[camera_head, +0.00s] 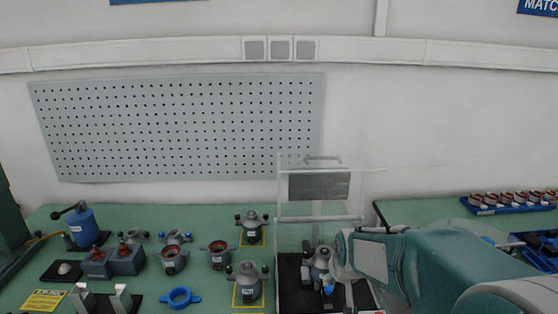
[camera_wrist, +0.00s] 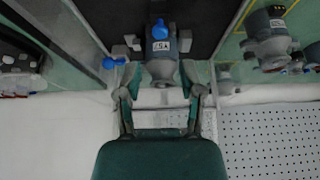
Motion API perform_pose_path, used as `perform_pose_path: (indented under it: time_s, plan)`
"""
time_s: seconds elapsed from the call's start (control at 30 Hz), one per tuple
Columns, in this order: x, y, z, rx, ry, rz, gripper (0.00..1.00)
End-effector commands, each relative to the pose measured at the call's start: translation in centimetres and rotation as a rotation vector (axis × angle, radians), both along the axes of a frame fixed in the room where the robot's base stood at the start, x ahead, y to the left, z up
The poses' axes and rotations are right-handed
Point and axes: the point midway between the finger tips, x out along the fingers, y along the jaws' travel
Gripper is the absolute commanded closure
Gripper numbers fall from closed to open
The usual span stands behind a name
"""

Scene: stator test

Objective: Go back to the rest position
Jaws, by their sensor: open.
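My teal arm reaches in from the right in the head view, with its end at the clear-walled test enclosure (camera_head: 281,215). My gripper (camera_wrist: 161,75) is open in the wrist view, one finger on each side of the lower end of a grey device. This grey device (camera_wrist: 161,60) has a blue knob and a white label and stands on a black base. I cannot tell whether the fingers touch it. The grey device (camera_head: 319,260) also shows in the head view, partly hidden by my arm. The fingertips are hard to make out there.
Several grey units, one of them (camera_head: 249,284) on a yellow-marked square, stand on the green table (camera_head: 210,297) left of the enclosure. A blue tray (camera_head: 485,209) of copper-coloured parts is at the right.

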Motion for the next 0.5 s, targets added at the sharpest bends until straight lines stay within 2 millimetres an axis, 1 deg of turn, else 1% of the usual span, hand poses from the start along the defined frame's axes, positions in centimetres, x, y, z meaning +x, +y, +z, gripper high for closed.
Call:
perform_pose_path:
  time_s: [0.03,0.17,0.2,0.3,0.47,0.5]
  plan:
    - [-1.4,0.0,1.7,0.000,-0.013,0.000,0.50]
    - [-4.9,0.0,4.6,0.000,-0.020,0.000,0.50]
    - [-6.1,0.0,5.4,0.000,-0.022,0.000,0.50]
    - [-9.0,0.0,7.1,0.000,-0.029,0.000,0.50]
    - [-13.7,0.0,9.1,0.000,-0.038,0.000,0.50]
    - [-14.9,0.0,9.4,0.000,-0.041,0.000,0.50]
